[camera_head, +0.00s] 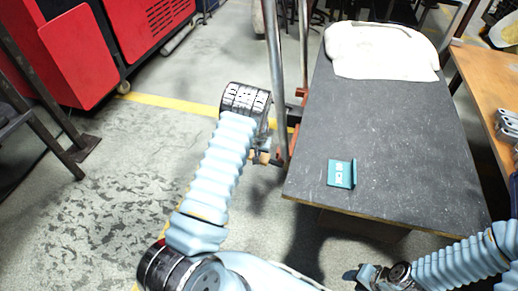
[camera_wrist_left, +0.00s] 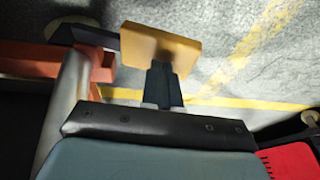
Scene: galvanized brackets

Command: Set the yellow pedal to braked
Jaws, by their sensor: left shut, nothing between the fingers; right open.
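The yellow pedal (camera_wrist_left: 160,48) is a flat plate on a dark lever, beside an orange frame (camera_wrist_left: 40,58) in the left wrist view. In the head view only a small tan piece of the pedal (camera_head: 264,157) shows below my left wrist. My left gripper (camera_wrist_left: 164,72) is shut and empty, its dark fingertips at the pedal's near edge. I cannot tell whether they touch it. The pedal's tilt is hard to judge. My right gripper (camera_head: 368,275) is open near the bottom edge of the head view, away from the pedal.
A dark-topped cart (camera_head: 400,130) holds a white bundle (camera_head: 380,50) and a teal card-like piece (camera_head: 341,173). Metal poles (camera_head: 275,70) rise at its left end. A wooden table (camera_head: 480,75) with metal brackets (camera_head: 508,125) is at right.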

